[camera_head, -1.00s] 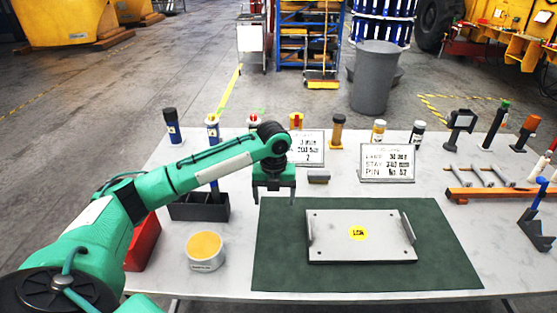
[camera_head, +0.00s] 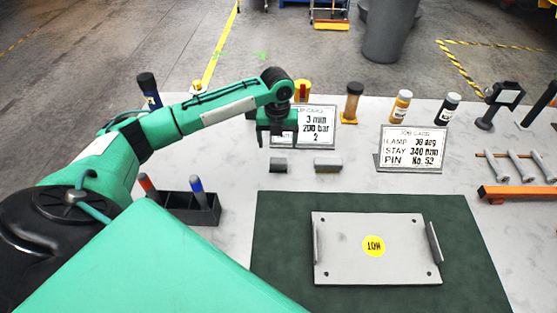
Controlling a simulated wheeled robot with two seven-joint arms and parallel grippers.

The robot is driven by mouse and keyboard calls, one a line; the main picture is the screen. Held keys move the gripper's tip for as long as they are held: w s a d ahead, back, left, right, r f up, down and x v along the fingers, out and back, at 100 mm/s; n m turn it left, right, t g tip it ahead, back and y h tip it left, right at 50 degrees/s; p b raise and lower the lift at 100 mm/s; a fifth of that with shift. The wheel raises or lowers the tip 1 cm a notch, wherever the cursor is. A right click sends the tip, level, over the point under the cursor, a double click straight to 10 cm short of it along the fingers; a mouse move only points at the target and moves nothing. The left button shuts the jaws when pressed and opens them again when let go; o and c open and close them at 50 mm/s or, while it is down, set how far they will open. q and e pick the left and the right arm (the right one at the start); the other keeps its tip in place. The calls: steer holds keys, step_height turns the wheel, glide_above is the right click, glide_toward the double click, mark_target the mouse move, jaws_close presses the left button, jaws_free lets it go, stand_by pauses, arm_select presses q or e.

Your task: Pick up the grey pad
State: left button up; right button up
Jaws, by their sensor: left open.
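Two small grey blocks that look like pads lie on the white table: a left pad (camera_head: 278,164) and a right pad (camera_head: 328,164). Both are behind the green mat and in front of a propped card. My left gripper (camera_head: 277,143) is open and empty, with its fingers pointing down. In the picture it sits just above the left pad and covers part of the card behind. I cannot tell its exact height over the pad. My right gripper is not in view.
A metal plate (camera_head: 345,262) with two raised sides lies on the green mat (camera_head: 272,225). A dark bin (camera_head: 178,205) with markers stands at left. Two cards (camera_head: 318,130) (camera_head: 412,150) and several bottles line the back. Pins on an orange rack (camera_head: 515,190) stand right.

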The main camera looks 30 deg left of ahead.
mark_target(278, 161)
arm_select(q)
step_height(278, 161, down, 4)
steer(key=shift+p, duration=0.3)
steer(key=shift+w+f, duration=0.1)
steer(key=shift+f, duration=0.35)
step_height(278, 161, down, 5)
steer(key=shift+d+r+p, duration=0.15)
steer(key=shift+p, duration=0.95)
steer(key=c, duration=1.1)
steer(key=shift+c, duration=0.3)
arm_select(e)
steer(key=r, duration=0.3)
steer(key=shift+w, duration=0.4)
arm_select(q)
steer(key=shift+r, duration=0.1)
